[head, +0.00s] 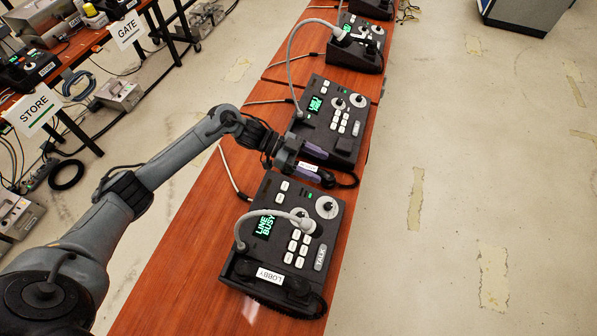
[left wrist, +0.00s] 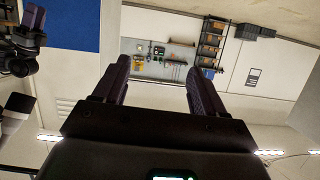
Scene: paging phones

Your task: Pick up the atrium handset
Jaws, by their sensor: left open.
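The second phone from the front (head: 345,112) is a black desk unit with a green screen. A dark handset (head: 327,178) lies at its near edge, partly hidden by my left gripper. A small white label there is too covered to read, so I cannot confirm the name ATRIUM. My left gripper (head: 316,164) is open, with its purple fingers to either side of that label. The left wrist view shows its fingers (left wrist: 158,85) apart, with no handset visible between them. Another purple-fingered gripper (left wrist: 30,45), apparently my right, shows at that view's upper left; its opening is unclear.
The nearest phone (head: 262,231) has a handset labelled LOBBY (head: 270,275). More phones (head: 358,43) stand farther along the wooden bench (head: 185,265). Side tables at left carry STORE (head: 33,109) and GATE (head: 126,30) signs. The floor at right is mostly clear.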

